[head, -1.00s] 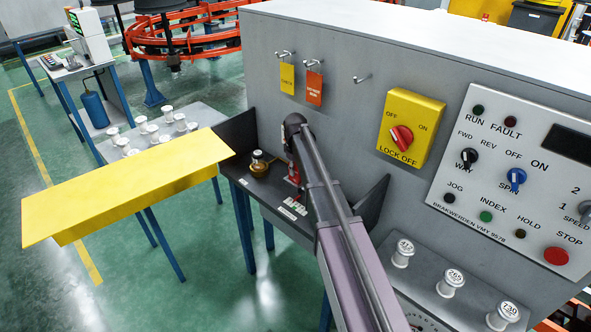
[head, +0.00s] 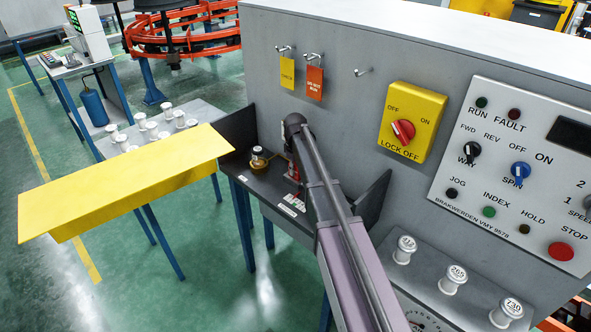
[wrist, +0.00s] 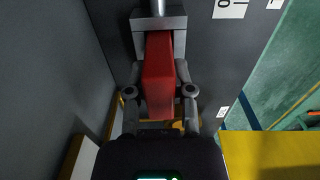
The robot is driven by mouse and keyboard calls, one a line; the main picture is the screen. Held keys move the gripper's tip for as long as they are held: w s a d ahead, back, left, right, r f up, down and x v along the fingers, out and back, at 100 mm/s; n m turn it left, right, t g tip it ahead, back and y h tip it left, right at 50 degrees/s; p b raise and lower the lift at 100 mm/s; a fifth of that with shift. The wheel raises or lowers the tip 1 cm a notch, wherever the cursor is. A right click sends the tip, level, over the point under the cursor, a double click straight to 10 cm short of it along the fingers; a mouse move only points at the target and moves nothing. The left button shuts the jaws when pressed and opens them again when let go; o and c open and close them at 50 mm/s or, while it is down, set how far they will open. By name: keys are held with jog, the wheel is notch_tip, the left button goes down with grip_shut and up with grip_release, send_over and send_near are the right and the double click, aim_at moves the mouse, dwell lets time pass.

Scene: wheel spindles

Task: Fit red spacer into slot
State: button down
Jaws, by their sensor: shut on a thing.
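The red spacer (wrist: 158,78) is a red block between the fingers of my gripper (wrist: 160,88) in the wrist view. The gripper is shut on it from both sides. The spacer's far end meets a grey metal block (wrist: 150,22) with a slot-like gap and a round post. I cannot tell how deep the spacer sits in that gap. In the head view, my arm covers the gripper. A small red patch (head: 292,172) shows beside the arm over the dark shelf (head: 262,188); I cannot tell whether it is the spacer.
A white-topped brass spindle (head: 258,160) stands on the shelf left of my arm. The grey machine wall (head: 345,120) rises behind, with a yellow lock-off switch (head: 412,122) and control panel (head: 515,170). Several white spools line the front ledge.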

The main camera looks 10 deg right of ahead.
jog(key=shift+f, duration=0.3)
jog(key=shift+c, duration=2.1)
grip_release()
jog(key=shift+r, duration=0.15)
notch_tip(320, 180, up, 10)
jog(key=p, duration=0.9)
jog(key=shift+p, duration=0.3)
jog(key=s+m, duration=0.7)
jog(key=s, duration=2.2)
jog(key=shift+d, duration=0.35)
